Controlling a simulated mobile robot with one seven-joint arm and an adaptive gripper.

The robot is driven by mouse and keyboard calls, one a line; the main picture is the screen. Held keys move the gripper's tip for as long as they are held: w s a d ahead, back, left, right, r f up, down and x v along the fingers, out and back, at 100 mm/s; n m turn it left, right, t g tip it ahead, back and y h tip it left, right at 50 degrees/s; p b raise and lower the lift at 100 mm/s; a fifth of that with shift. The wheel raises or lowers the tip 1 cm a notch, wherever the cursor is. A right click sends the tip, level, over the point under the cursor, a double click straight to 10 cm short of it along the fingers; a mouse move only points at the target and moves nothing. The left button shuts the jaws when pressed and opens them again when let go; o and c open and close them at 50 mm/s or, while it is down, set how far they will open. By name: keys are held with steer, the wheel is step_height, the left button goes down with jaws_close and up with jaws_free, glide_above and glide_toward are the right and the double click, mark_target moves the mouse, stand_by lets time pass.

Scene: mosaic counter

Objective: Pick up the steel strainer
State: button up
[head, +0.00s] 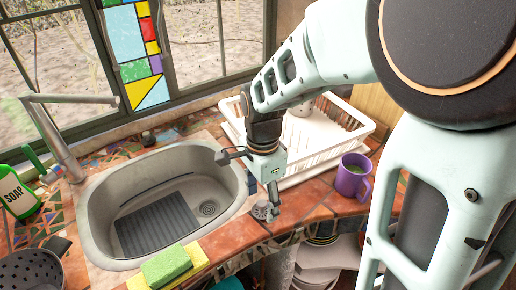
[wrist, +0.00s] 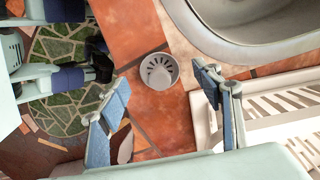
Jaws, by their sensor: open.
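The steel strainer (head: 262,211) is a small round metal piece lying on the terracotta tile counter by the sink's right front rim. In the wrist view the strainer (wrist: 158,71) shows as a pale grey disc with dark slots, between and a little beyond my two fingers. My gripper (head: 272,196) is above the counter edge, pointing down just beside the strainer in the head view, partly overlapping it. In the wrist view my gripper (wrist: 161,80) is open, with blue-padded fingers apart and nothing between them. I see no contact with the strainer.
The sink (head: 100,200) lies left of the gripper. A white dish rack (head: 325,150) stands behind and a purple mug (head: 353,178) to the right. A yellow-green sponge (head: 166,266) is at the front edge, a soap bottle (head: 18,195) and dark colander (head: 30,272) at left.

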steer(key=shift+f, duration=0.65)
jaws_close()
